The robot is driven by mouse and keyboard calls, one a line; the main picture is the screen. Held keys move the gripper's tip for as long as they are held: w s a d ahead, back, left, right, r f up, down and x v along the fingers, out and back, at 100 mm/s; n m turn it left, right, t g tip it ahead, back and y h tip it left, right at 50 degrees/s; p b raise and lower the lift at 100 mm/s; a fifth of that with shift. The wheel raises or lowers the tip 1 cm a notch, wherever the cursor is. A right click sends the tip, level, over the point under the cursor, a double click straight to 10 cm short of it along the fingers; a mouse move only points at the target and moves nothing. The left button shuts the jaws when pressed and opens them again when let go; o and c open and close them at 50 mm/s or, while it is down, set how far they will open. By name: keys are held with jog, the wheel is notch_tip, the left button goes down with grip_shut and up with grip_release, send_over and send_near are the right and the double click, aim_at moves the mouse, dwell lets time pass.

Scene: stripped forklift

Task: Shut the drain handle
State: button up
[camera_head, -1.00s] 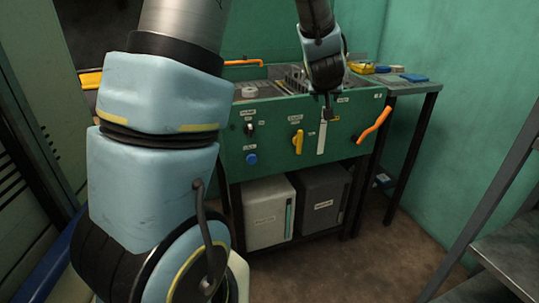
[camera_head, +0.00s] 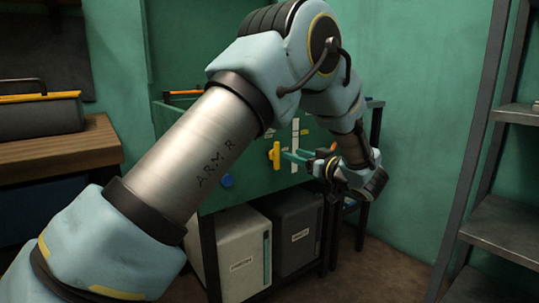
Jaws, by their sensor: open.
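A yellow handle (camera_head: 274,155) stands upright on the front of the green panel (camera_head: 235,203). Its label is too small to read, so I cannot tell if it is the drain handle. My gripper (camera_head: 291,156) is open, with its teal fingers pointing left just right of the yellow handle. I cannot tell if they touch it. A white upright strip (camera_head: 295,138) shows on the panel behind the fingers. The orange lever at the panel's right end is mostly hidden by my gripper and wrist.
A blue knob (camera_head: 227,181) sits left of the yellow handle. A white cabinet (camera_head: 238,262) and a dark cabinet (camera_head: 297,240) stand under the panel. A metal shelf (camera_head: 500,240) is at right, a wooden bench (camera_head: 70,146) with a toolbox at left.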

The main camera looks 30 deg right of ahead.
aim_at(278, 148)
jog(key=w, duration=0.3)
jog(key=w+a, duration=0.1)
jog(key=w, duration=0.2)
jog(key=w+b, duration=0.1)
jog(key=w, duration=0.2)
jog(key=shift+w+a, duration=0.1)
jog(key=shift+a, duration=0.25)
grip_shut()
